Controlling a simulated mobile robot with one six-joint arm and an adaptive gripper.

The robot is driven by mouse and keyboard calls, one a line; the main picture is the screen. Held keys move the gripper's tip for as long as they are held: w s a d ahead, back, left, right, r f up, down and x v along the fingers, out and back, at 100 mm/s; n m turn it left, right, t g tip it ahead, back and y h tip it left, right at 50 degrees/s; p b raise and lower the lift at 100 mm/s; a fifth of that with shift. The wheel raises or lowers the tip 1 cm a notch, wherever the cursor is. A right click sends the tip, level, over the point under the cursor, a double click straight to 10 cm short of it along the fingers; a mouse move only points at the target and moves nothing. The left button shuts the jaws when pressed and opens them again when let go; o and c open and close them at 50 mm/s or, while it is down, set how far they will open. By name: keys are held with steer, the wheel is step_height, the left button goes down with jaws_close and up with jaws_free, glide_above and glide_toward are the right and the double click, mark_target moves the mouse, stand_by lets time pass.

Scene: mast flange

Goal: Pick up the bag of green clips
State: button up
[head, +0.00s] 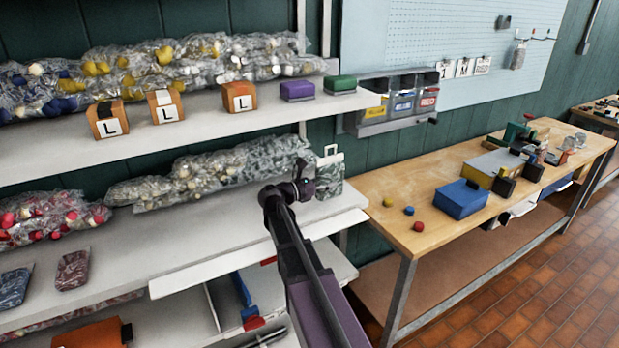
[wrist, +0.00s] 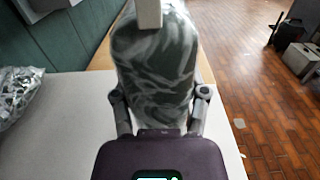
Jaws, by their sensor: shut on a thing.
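The bag of green clips (head: 331,175) is a clear pouch with a mottled dark green and white look and a white loop at its top. It stands upright at the right end of the middle shelf in the head view. My gripper (head: 304,184) is at its left side. In the wrist view the bag (wrist: 155,62) fills the space between the two fingers, and my gripper (wrist: 160,108) is shut on it.
Several clear bags (head: 215,172) lie in a row behind on the middle shelf (head: 190,240). Boxes marked L (head: 239,97) stand on the shelf above. A wooden workbench (head: 415,190) with a blue box (head: 461,199) is to the right. The shelf's front is mostly clear.

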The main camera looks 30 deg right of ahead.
steer(key=shift+s+d+r, duration=0.15)
steer(key=shift+s+d, duration=0.8)
steer(key=shift+s, duration=0.2)
steer(key=shift+s+d+r, duration=0.1)
steer(key=shift+s+d, duration=0.8)
steer(key=shift+s, duration=0.25)
